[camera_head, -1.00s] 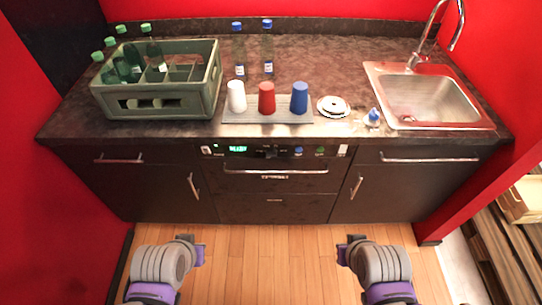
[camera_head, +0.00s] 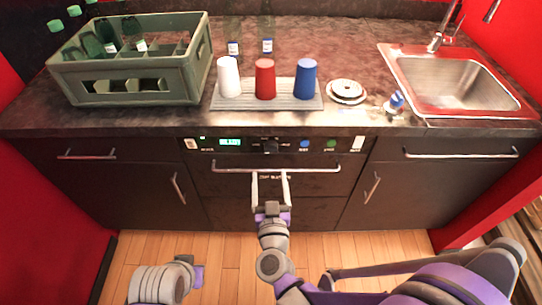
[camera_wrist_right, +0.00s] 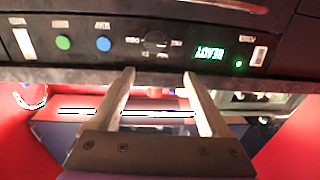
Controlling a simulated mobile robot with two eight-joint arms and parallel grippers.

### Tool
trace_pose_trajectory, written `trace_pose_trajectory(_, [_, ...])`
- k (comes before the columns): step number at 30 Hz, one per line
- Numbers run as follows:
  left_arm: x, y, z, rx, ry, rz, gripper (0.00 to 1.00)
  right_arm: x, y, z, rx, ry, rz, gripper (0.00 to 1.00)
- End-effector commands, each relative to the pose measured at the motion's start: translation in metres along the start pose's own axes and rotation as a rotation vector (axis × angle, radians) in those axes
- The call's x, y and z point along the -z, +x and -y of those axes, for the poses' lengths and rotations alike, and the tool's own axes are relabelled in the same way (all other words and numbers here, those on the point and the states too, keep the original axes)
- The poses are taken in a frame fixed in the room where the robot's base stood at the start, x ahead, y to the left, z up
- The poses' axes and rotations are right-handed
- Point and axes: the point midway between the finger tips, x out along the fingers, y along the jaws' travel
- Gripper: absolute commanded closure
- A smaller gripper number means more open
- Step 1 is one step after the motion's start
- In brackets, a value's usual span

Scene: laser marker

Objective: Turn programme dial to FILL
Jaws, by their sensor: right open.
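The programme dial (camera_head: 270,146) is a dark knob on the black control panel under the counter edge. It shows upside down in the right wrist view (camera_wrist_right: 155,41), with small labels around it that are too blurred to read surely. Its pointer direction cannot be told. A green display (camera_wrist_right: 211,53) beside it seems to read READY. My right gripper (camera_head: 270,174) is open and empty, just below and in front of the dial. In the right wrist view its fingers (camera_wrist_right: 158,75) point towards the dial, apart from it. My left gripper (camera_head: 198,276) is low over the floor; its jaws are unclear.
Blue (camera_head: 305,144) and green (camera_head: 331,144) buttons sit right of the dial. A bar handle (camera_head: 330,169) runs below the panel, close to my right gripper. Cups on a drainer (camera_head: 216,103), a bottle crate (camera_head: 140,98) and a sink (camera_head: 455,75) are on the counter above.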

Motion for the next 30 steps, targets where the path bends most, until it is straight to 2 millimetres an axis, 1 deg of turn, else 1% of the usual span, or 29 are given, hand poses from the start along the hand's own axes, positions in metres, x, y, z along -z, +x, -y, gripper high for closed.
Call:
trace_pose_trajectory(1, [-0.003, 0.007, 0.0, 0.0, 0.0, 0.003, 1.0, -0.013, -0.001, 0.001, -0.024, -0.001, 0.002, 0.2])
trace_pose_trajectory(3, [-0.003, 0.009, 0.0, 0.0, 0.0, 0.003, 1.0, -0.019, -0.001, -0.002, -0.05, -0.005, 0.005, 0.2])
trace_pose_trajectory(5, [-0.003, 0.009, 0.0, 0.0, 0.0, 0.003, 1.0, -0.021, 0.0, -0.003, -0.062, -0.007, 0.005, 0.2])
trace_pose_trajectory(7, [-0.003, 0.008, 0.0, 0.0, 0.0, 0.003, 1.0, -0.02, 0.006, -0.004, -0.066, -0.008, 0.005, 0.2])
trace_pose_trajectory(11, [-0.003, 0.007, 0.0, 0.0, 0.0, 0.003, 1.0, -0.019, 0.027, -0.006, -0.067, -0.009, 0.004, 0.2])
trace_pose_trajectory(18, [-0.002, 0.006, 0.0, 0.0, 0.0, 0.002, 1.0, -0.019, 0.073, -0.009, -0.065, -0.009, 0.005, 0.2])
trace_pose_trajectory(21, [-0.002, 0.006, 0.0, 0.0, 0.0, 0.002, 1.0, -0.019, 0.088, -0.009, -0.063, -0.008, 0.005, 0.2])
trace_pose_trajectory(25, [-0.003, 0.006, 0.0, 0.0, 0.0, 0.002, 1.0, -0.019, 0.1, -0.01, -0.063, -0.008, 0.005, 0.2])
trace_pose_trajectory(30, [-0.003, 0.006, 0.0, 0.0, 0.0, 0.002, 1.0, -0.019, 0.106, -0.01, -0.062, -0.007, 0.005, 0.2])
